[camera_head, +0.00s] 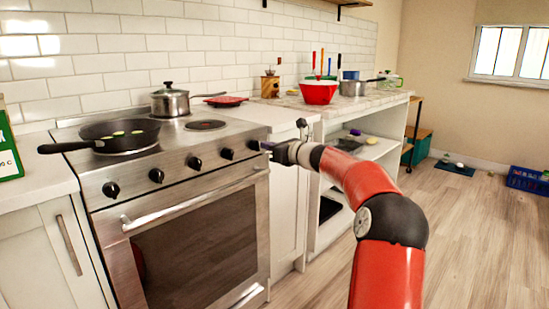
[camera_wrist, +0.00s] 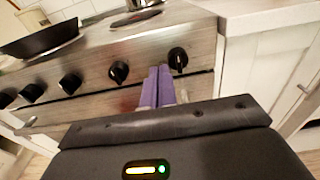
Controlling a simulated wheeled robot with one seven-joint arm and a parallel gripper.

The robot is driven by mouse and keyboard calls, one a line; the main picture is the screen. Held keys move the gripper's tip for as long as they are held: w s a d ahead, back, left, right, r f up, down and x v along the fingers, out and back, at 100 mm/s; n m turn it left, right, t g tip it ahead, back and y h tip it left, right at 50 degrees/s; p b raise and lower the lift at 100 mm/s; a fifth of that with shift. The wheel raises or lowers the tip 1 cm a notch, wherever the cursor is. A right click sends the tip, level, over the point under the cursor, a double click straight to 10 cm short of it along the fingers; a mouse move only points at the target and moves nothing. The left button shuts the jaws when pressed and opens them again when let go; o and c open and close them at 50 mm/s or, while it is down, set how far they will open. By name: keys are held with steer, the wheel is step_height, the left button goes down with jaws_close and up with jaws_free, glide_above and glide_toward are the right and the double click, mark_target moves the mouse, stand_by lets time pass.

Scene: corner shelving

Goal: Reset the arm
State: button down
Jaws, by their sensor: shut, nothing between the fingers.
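My gripper (camera_wrist: 158,86) shows in the wrist view with its two purple fingers pressed together and nothing between them. It points at the stove's front control panel (camera_wrist: 95,72), with the fingertips between two black knobs in the picture. I cannot tell whether the fingertips touch the panel. In the head view my red arm reaches from the lower right to the stove's right front corner. There only a little of my gripper (camera_head: 266,146) shows, by the rightmost knob (camera_head: 253,145).
A black pan (camera_head: 118,135) and a steel pot (camera_head: 170,101) stand on the stove. A red bowl (camera_head: 319,92) is on the counter at the right. Open white shelves (camera_head: 375,150) are beyond my arm.

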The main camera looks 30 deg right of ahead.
steer(key=s+a+f+n+g, duration=0.2)
steer(key=s+a+n+g, duration=0.2)
steer(key=s+a+n, duration=0.55)
steer(key=s+a+f+n+g, duration=0.1)
steer(key=s+a+n+g, duration=0.35)
steer(key=a, duration=0.85)
steer(key=s+f+n+h, duration=0.2)
steer(key=s+f+n, duration=0.2)
steer(key=s, duration=0.7)
steer(key=s+d+f+n+g+h, duration=0.1)
steer(key=s+f+n, duration=0.3)
steer(key=s+n, duration=0.4)
steer(key=s+f+n+g+h, duration=0.1)
steer(key=s+f+n+h, duration=0.2)
steer(key=s, duration=1.1)
steer(key=f+n, duration=0.1)
steer(key=n, duration=0.1)
steer(key=shift+s+d+f+n, duration=0.2)
steer(key=shift+d+f+n, duration=0.05)
steer(key=shift+n, duration=0.15)
